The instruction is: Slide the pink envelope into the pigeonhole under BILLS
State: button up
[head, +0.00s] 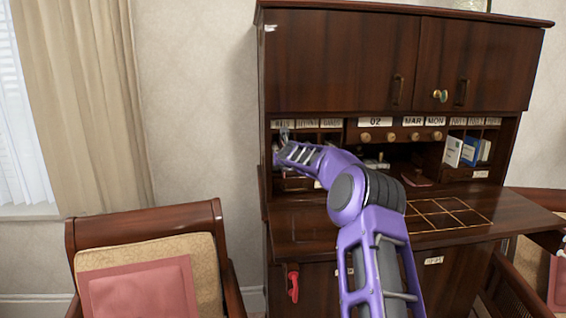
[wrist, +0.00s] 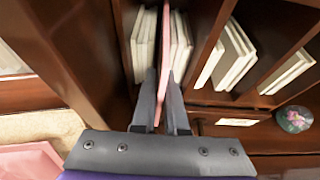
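The pink envelope (wrist: 164,38) shows edge-on in the wrist view as a thin upright strip between my two fingers. Its far part is inside a narrow pigeonhole, between white envelopes (wrist: 143,45) on both sides. My gripper (wrist: 162,75) is closed on its near edge, with the fingertips at the pigeonhole's mouth. In the head view my gripper (head: 284,136) is at the leftmost pigeonholes of the dark wooden desk. The small label (head: 283,124) above that slot is too blurred to read surely. The envelope cannot be made out in the head view.
Neighbouring pigeonholes hold white envelopes (wrist: 232,55), with wooden dividers close on both sides. A round floral knob (wrist: 294,119) is at lower right. The fold-down desk top (head: 300,232) lies below my arm. A chair (head: 150,235) with a pink cushion stands at left.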

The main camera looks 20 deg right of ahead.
jog(key=o, duration=0.4)
jog(key=shift+s, duration=0.1)
jog(key=shift+s+a+r+b, duration=0.15)
jog(key=shift+s+r+b, duration=0.1)
jog(key=shift+s+b, duration=0.25)
jog(key=b+v, duration=0.2)
jog(key=v, duration=1.4)
jog(key=shift+r, duration=0.1)
